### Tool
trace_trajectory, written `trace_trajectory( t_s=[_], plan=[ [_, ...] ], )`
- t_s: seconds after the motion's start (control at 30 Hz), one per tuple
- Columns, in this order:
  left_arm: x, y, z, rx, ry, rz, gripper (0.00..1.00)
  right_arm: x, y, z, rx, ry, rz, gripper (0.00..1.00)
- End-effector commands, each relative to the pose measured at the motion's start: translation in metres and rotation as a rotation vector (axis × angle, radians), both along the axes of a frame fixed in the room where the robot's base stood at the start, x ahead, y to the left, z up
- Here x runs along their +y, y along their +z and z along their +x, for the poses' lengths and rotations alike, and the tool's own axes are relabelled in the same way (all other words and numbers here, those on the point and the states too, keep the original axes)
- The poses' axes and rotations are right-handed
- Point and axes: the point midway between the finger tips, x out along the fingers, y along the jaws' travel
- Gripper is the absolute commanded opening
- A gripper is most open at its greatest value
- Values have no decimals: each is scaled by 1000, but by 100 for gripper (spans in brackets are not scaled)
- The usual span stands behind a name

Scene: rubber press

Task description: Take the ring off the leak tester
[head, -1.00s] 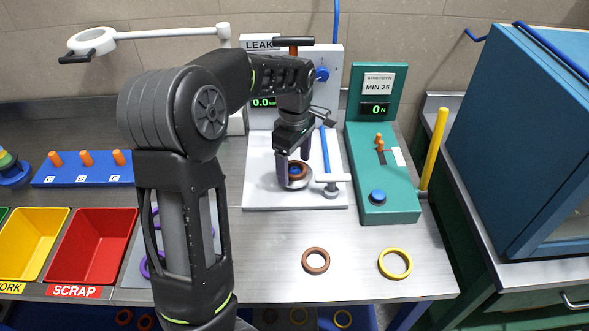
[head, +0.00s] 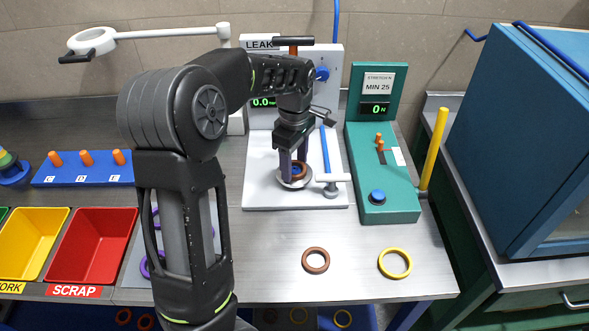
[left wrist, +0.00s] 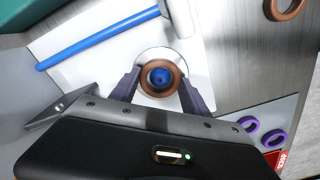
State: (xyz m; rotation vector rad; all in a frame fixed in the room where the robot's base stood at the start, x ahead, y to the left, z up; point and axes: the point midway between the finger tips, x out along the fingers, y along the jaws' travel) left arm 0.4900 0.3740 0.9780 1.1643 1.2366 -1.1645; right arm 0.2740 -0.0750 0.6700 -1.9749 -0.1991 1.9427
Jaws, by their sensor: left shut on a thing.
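The leak tester (head: 262,196) is a white stand with a "LEAK" label, a round seat and a blue-handled lever. A brown ring (head: 302,169) is at its round seat. In the left wrist view the brown ring (left wrist: 146,80) sits around the blue centre plug (left wrist: 160,77). My left gripper (head: 293,172) reaches down over the seat and is shut on the brown ring, one finger on each side of it in the wrist view (left wrist: 160,92). My right gripper is not in view.
A loose brown ring (head: 316,261) and a yellow ring (head: 395,264) lie on the bench in front. The green stretch tester (head: 390,215) stands close on the right. A red SCRAP bin (head: 92,247) and a yellow bin (head: 32,245) are at left.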

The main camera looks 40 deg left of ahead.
Motion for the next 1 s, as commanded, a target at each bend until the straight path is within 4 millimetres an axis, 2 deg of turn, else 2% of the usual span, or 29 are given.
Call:
trace_trajectory(
  t_s=[0.1, 0.37, 0.57, 0.77, 0.9, 1.0],
  plan=[
    [0, 0, 0, 0, 0, 0, 10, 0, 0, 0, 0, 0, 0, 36],
    [0, 3, 0, 0, 0, 0, 10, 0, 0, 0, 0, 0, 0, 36],
    [0, 19, 1, -3, -1, 1, 10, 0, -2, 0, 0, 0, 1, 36],
    [0, 54, 1, -5, 0, 1, 10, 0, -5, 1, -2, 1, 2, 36],
    [0, 92, 1, -7, 0, 1, 10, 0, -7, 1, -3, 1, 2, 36],
    [0, 132, 1, -4, -1, 1, 10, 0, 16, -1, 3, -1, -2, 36]
  ],
)
